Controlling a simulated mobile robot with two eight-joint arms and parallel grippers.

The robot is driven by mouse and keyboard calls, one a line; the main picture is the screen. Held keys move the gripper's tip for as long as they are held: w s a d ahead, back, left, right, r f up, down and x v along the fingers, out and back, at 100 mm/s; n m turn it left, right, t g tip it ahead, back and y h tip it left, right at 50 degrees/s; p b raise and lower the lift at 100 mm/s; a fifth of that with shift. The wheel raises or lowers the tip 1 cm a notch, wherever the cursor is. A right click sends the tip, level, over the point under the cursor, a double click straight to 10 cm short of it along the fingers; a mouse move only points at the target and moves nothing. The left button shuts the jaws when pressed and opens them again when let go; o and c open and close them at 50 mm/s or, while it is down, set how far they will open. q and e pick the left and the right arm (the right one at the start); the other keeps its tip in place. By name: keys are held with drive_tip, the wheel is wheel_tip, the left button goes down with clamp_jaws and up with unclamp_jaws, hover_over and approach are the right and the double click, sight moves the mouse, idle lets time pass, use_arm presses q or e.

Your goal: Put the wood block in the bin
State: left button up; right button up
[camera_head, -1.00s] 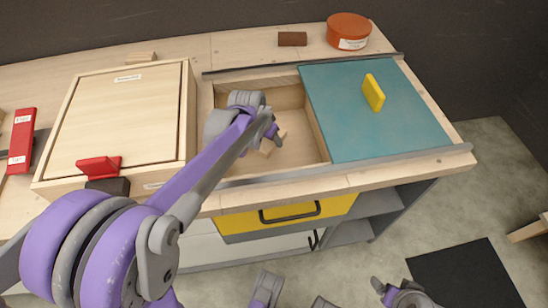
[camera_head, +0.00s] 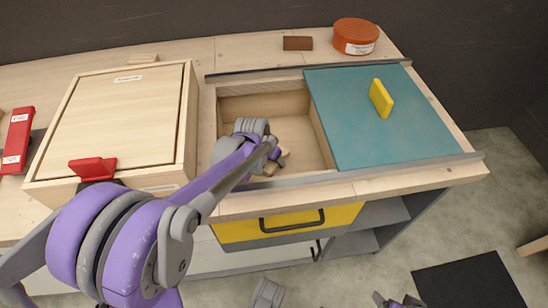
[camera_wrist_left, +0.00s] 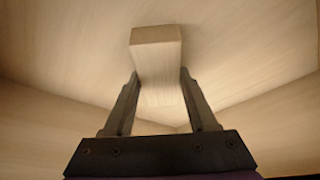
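The wood block (camera_wrist_left: 157,50) is pale and rectangular. In the left wrist view it sits between the two dark fingers of my left gripper (camera_wrist_left: 160,80), which appear closed against its sides. In the head view the block (camera_head: 283,155) shows partly behind my left gripper (camera_head: 272,158), inside the open wooden compartment (camera_head: 268,104) of the bench, near its front wall. My arm hides part of the compartment. I cannot tell for sure which container is the bin.
A teal sliding panel (camera_head: 385,130) with a yellow handle (camera_head: 381,98) covers the right side. A lidded wooden box (camera_head: 120,115) with a red handle (camera_head: 92,167) stands left. A yellow drawer (camera_head: 345,215) is below. An orange tub (camera_head: 356,34) and brown block (camera_head: 297,43) lie behind.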

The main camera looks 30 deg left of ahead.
use_arm(q)
drive_tip(key=o, duration=0.4)
drive_tip(key=shift+c, duration=0.2)
drive_tip(key=shift+r, duration=0.3)
drive_tip(key=p+v, duration=0.4)
drive_tip(key=v, duration=0.7)
drive_tip(key=shift+r, duration=0.4)
drive_tip(key=shift+s, duration=0.1)
